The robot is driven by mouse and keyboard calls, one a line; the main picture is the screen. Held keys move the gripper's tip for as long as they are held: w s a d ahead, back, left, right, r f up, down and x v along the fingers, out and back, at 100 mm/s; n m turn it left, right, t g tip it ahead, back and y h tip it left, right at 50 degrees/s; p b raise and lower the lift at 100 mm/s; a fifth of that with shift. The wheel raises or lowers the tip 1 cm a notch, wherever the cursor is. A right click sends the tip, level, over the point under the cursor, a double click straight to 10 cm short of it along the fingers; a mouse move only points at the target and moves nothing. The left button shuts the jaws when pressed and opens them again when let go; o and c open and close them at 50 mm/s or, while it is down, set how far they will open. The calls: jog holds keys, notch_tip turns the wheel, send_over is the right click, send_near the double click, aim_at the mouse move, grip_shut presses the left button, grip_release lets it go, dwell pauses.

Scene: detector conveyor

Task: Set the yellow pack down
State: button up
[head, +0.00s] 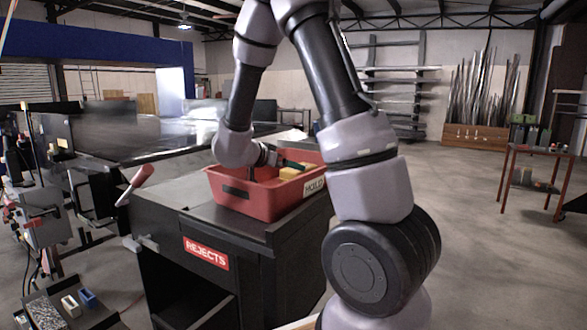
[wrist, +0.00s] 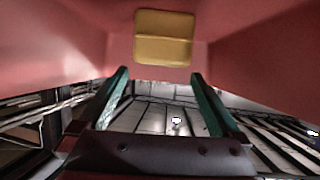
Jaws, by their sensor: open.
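The yellow pack (wrist: 164,38) lies inside the red tub (head: 236,194), against its red inner surface in the wrist view. In the head view a yellow patch of it (head: 289,173) shows above the tub's rim; the rest is hidden by the tub wall. My gripper (wrist: 160,74) is open, its two green fingers spread wide with nothing between them. The pack is beyond the fingertips and looks apart from them. In the head view my wrist reaches over the tub's left rim.
The tub stands on a black cabinet (head: 165,209) with a red "REJECTS" label (head: 206,253). A dark conveyor (head: 135,135) runs behind it. A small tray (head: 72,308) with blocks is at lower left. A red-topped table (head: 540,149) stands far right. The floor between is clear.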

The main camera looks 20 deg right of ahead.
jog(key=shift+v, duration=1.1)
jog(key=a+r+n+t+y, duration=0.2)
jog(key=a+r+t+y, duration=0.1)
jog(key=a+r+y, duration=0.3)
jog(key=a+r+n+t+y, duration=0.2)
jog(key=a+r+t+y, duration=0.15)
jog(key=r+y, duration=0.4)
jog(key=s+n+g, duration=0.4)
jog(key=s+g, duration=0.2)
jog(key=s, duration=1.7)
jog(key=shift+d+f, duration=0.15)
jog(key=shift+d, duration=0.05)
jog(key=shift+y, duration=0.25)
